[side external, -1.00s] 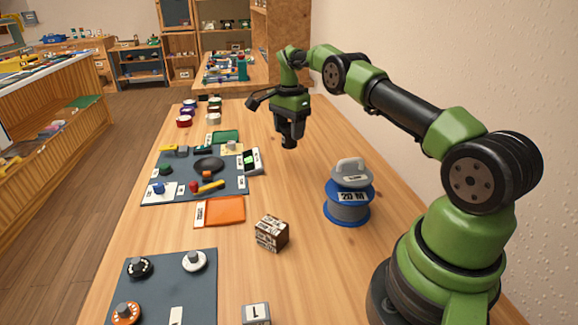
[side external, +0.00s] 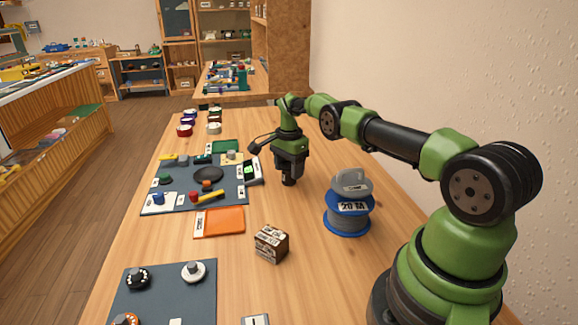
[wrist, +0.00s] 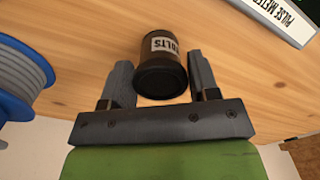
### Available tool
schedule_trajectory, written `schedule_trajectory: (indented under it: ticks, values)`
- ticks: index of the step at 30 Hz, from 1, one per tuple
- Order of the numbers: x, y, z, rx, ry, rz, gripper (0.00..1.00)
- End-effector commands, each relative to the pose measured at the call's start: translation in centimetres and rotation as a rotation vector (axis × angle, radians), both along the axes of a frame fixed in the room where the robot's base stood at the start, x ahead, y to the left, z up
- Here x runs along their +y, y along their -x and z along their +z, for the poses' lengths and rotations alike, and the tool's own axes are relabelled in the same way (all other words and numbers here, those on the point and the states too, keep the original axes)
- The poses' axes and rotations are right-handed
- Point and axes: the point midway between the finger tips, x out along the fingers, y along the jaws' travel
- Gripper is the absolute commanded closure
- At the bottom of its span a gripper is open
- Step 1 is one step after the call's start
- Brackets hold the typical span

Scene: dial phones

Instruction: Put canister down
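The canister (wrist: 163,68) is small, dark and round, with a pale label ending in "OLTS" in the wrist view.
A blue-rimmed cable reel (side external: 347,222) with a grey weight (side external: 351,182) on top stands to the right. The meter (side external: 249,170) and dark mat (side external: 172,200) lie left. A patterned cube (side external: 271,243) and orange tray (side external: 219,222) are nearer. Bare wood (side external: 325,160) surrounds the canister.

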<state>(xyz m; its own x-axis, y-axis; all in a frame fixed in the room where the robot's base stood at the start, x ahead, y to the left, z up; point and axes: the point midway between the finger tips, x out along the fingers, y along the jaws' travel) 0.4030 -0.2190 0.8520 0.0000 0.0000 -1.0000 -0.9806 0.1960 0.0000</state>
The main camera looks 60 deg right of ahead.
Motion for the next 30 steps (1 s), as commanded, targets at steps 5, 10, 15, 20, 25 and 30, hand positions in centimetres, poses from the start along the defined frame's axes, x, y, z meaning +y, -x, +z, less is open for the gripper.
schedule_trajectory:
  ticks: [5,10,15,20,25,30]
  values:
    - [0.0,0.0,0.1,0.0,0.0,0.0,0.23]
    - [0.0,0.0,0.1,0.0,0.0,0.0,0.23]
    - [0.0,0.0,0.6,-0.001,0.0,0.001,0.23]
    - [0.0,0.0,3.5,-0.004,0.001,0.001,0.23]
    - [-0.1,-0.1,7.7,-0.006,0.003,0.0,0.23]
    - [-0.1,-0.1,10.6,-0.003,0.004,0.001,0.23]
